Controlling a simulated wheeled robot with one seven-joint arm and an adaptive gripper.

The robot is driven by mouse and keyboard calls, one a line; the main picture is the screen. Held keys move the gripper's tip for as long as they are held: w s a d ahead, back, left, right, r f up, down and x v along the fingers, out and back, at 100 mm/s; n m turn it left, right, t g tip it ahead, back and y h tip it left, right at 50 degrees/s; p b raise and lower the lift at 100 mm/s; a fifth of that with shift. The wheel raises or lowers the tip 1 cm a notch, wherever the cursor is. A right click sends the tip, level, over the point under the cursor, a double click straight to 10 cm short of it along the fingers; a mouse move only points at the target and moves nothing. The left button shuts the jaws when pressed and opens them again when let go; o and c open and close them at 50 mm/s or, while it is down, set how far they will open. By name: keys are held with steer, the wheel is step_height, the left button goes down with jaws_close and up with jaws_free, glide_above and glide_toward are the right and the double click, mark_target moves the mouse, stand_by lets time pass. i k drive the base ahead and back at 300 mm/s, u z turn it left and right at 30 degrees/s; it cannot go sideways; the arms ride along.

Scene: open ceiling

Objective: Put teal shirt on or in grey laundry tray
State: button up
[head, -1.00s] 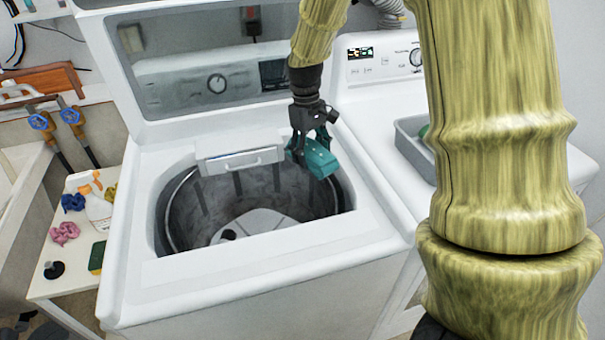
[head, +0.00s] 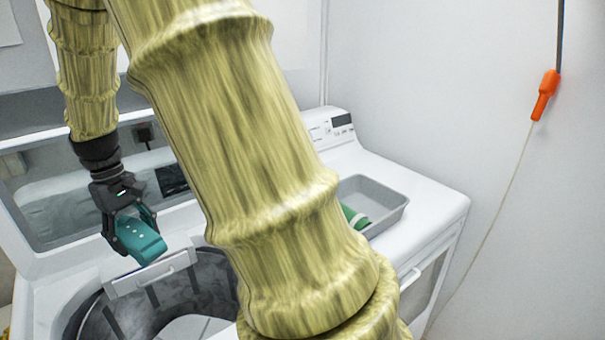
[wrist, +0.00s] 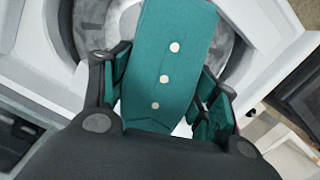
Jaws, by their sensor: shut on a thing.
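My gripper (head: 130,222) is shut on the teal shirt (head: 140,240), a folded piece with pale buttons. It holds the shirt above the open washer drum, near the drum's back rim. The grey laundry tray (head: 385,189) stands on the white machine to the right, apart from the shirt. A green and white thing (head: 355,217) lies in it. My arm hides the tray's left part.
The open washer (head: 60,325) has a raised lid with a glass panel. The white machine (head: 425,196) has free top surface around the tray's right side. An orange handle (head: 545,95) hangs on a cord by the right wall.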

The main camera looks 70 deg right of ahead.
mark_target(363, 213)
steer(key=u, duration=1.65)
steer(key=k, duration=1.35)
steer(key=z, duration=2.3)
